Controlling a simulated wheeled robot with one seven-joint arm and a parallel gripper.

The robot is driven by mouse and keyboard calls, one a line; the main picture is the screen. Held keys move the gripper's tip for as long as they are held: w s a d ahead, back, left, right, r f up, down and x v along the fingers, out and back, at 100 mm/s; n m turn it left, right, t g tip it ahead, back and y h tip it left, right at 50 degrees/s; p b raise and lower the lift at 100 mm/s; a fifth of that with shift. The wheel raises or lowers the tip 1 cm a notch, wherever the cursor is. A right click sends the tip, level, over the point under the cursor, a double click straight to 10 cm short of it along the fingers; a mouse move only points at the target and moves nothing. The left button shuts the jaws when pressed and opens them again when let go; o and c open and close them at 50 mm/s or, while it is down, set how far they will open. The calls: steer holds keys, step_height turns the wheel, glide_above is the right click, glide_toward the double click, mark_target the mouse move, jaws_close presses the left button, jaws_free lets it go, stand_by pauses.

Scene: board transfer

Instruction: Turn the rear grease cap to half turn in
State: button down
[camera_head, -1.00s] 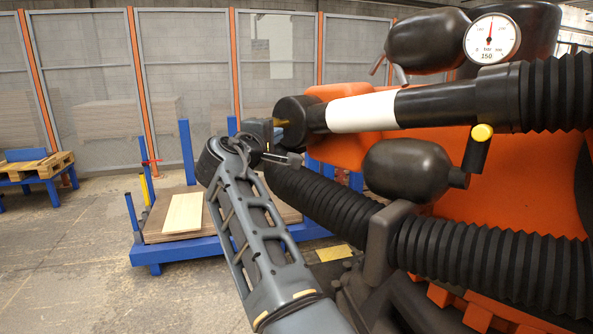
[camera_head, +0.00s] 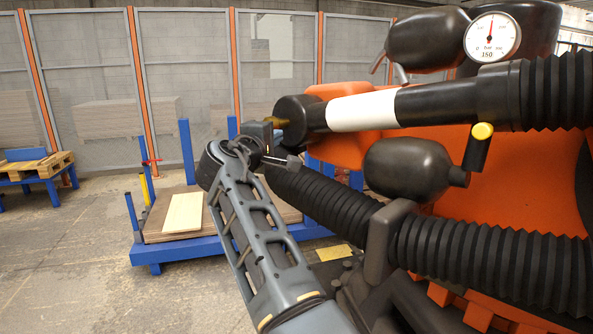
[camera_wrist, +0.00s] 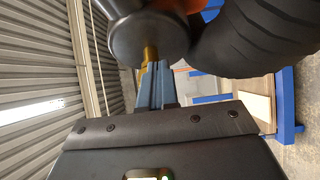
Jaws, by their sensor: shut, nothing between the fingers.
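A brass-coloured cap or fitting (camera_head: 277,122) sticks out from the left end of a thick black cylinder with a white band (camera_head: 360,113); I take it for the grease cap. In the wrist view the brass piece (camera_wrist: 150,53) stands directly in front of my fingertips. My gripper (camera_wrist: 152,68) is shut, its two blue-grey fingers together with nothing between them. The tips overlap the brass piece's near end in the picture; I cannot tell whether they touch. No marking of its turn position is readable.
A black ribbed hose (camera_head: 320,200) runs just below the cylinder end, close to my wrist. A rounded black canister (camera_head: 410,170), a yellow-tipped handle (camera_head: 480,140) and a gauge (camera_head: 492,37) sit to the right. A blue rack (camera_head: 200,245) with a board stands behind my arm.

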steer(key=shift+s+d, duration=0.1)
steer(key=shift+s, duration=0.1)
steer(key=s+a+p, duration=0.1)
steer(key=s+a, duration=0.3)
steer(key=shift+a+f, duration=0.1)
stand_by(0.4)
steer(key=w+d+r, duration=0.2)
steer(key=w+d, duration=0.2)
steer(key=shift+w+r, duration=0.25)
steer(key=shift+r, duration=0.05)
stand_by(0.6)
stand_by(0.6)
steer(key=shift+f, duration=0.65)
